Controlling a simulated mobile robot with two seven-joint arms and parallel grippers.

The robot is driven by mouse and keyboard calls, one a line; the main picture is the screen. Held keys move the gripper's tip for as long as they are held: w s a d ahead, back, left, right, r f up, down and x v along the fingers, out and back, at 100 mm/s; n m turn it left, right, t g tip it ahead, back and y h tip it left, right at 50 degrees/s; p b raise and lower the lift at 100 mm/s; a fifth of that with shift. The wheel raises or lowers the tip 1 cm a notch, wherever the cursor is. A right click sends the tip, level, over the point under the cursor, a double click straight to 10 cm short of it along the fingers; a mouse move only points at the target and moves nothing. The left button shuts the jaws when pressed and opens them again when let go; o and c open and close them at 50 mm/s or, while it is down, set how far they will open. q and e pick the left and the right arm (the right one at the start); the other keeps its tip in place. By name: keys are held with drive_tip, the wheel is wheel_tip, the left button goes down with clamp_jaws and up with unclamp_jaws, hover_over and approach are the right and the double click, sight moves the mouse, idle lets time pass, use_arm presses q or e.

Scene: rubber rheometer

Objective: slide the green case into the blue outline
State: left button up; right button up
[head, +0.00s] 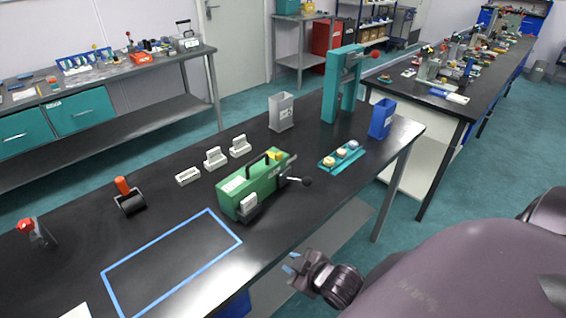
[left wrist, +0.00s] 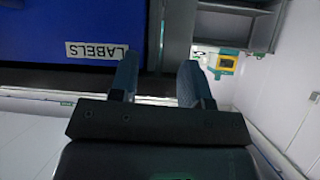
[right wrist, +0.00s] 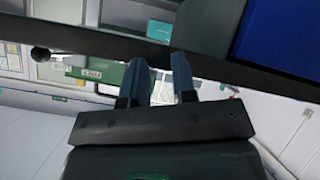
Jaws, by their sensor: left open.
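The green case (head: 262,187) stands on the black bench, with a black handle on top, a yellow part and a black ball-ended lever at its right. The blue outline (head: 222,254) is a taped rectangle on the bench, to the left of and nearer than the case. The case is outside it, and the outlined area looks empty. My right gripper (head: 290,263) is open and empty off the bench's near edge; its fingers also show in the right wrist view (right wrist: 160,62), with the case (right wrist: 112,75) beyond. My left gripper (left wrist: 159,72) is open and empty, outside the head view.
A teal tray of pucks (head: 341,154), a teal press (head: 343,86) and a blue bin (head: 382,118) stand right. A blue LABELS box (left wrist: 60,25) is near my left gripper.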

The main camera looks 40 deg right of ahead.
sight(253, 169)
drive_tip(key=w+d+r+n, duration=0.1)
drive_tip(key=w+r+n, duration=0.1)
drive_tip(key=w+d+r+n+p, duration=0.1)
drive_tip(key=w+r+n, duration=0.1)
drive_tip(key=w+r, duration=0.1)
drive_tip(key=w+d+r+n+t+y, duration=0.1)
drive_tip(key=w+r+n, duration=0.1)
drive_tip(key=shift+w+d+r+n+p, duration=0.3)
drive_tip(key=shift+d+r+n, duration=0.1)
drive_tip(key=w+d+r+n+t+y, duration=0.2)
drive_tip(key=w+d+r+n, duration=0.3)
drive_tip(key=w+r+n, duration=0.3)
drive_tip(key=shift+w+d+t, duration=0.25)
drive_tip(key=shift+d+t, duration=0.15)
drive_tip(key=shift+t, duration=0.1)
drive_tip(key=p+x, duration=0.1)
drive_tip(key=x, duration=0.9)
drive_tip(key=shift+w+a+f+p, duration=0.1)
drive_tip(key=shift+w+a+p, duration=0.1)
drive_tip(key=shift+w+p, duration=0.15)
drive_tip(key=shift+c, duration=0.4)
clamp_jaws()
